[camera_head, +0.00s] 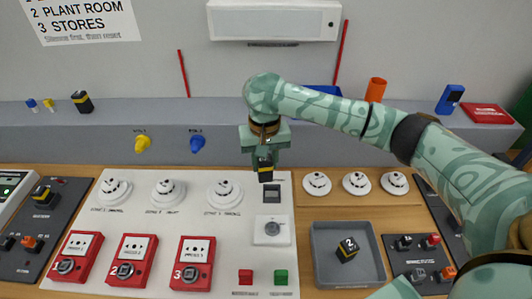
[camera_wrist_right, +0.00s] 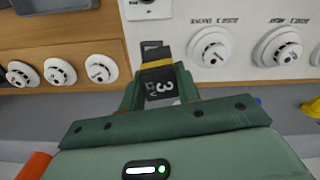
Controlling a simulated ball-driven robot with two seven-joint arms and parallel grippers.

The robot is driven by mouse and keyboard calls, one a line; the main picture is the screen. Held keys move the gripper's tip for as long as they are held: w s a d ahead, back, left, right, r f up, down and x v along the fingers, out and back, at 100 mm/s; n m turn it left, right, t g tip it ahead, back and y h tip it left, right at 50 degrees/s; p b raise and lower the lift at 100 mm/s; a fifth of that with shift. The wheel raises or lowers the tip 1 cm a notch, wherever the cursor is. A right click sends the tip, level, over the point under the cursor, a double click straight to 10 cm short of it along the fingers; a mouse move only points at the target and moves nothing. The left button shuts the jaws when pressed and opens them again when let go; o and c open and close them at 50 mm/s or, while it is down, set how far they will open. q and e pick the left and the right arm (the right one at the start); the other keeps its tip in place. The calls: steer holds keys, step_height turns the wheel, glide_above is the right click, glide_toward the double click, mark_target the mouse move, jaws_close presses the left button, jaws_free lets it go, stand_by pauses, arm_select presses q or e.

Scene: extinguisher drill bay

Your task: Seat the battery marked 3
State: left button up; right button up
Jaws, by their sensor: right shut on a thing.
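The battery marked 3 (camera_wrist_right: 158,84) is black with a yellow band and a white 3. It is between the jaws of my right gripper (camera_wrist_right: 160,98), which is shut on it. In the head view, the battery (camera_head: 265,166) hangs below my right gripper (camera_head: 264,155), above the back edge of the white panel. A dark grey socket-like module (camera_head: 272,194) is on the panel just below and in front of it. I cannot tell if they touch. My left gripper is not in view.
A battery marked 2 (camera_head: 347,250) lies in a grey tray (camera_head: 316,262) on the right. Other black-and-yellow batteries are on the ledge (camera_head: 82,102) and the left dark panel (camera_head: 45,197). White detectors (camera_head: 225,192) and red call points (camera_head: 192,262) fill the white panel.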

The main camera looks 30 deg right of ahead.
arm_select(q)
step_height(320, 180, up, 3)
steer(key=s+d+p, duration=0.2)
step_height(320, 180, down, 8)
steer(key=b, duration=0.8)
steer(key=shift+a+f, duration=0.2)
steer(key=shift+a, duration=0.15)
arm_select(e)
steer(key=shift+w+d+f+m, duration=0.4)
steer(key=shift+d+f, duration=0.2)
steer(key=shift+f, duration=1.1)
steer(key=shift+w+d+f+m, duration=0.25)
steer(key=shift+w+d+f, duration=0.3)
steer(key=shift+f, duration=1.15)
steer(key=shift+w+d+f+m, duration=0.35)
steer(key=shift+d+f, duration=0.35)
steer(key=shift+f, duration=1)
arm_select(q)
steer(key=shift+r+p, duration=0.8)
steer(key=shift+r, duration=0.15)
arm_select(e)
steer(key=shift+s+a, duration=0.1)
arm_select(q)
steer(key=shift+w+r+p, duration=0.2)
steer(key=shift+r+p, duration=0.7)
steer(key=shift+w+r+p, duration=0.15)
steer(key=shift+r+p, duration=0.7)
arm_select(e)
steer(key=shift+f, duration=1.55)
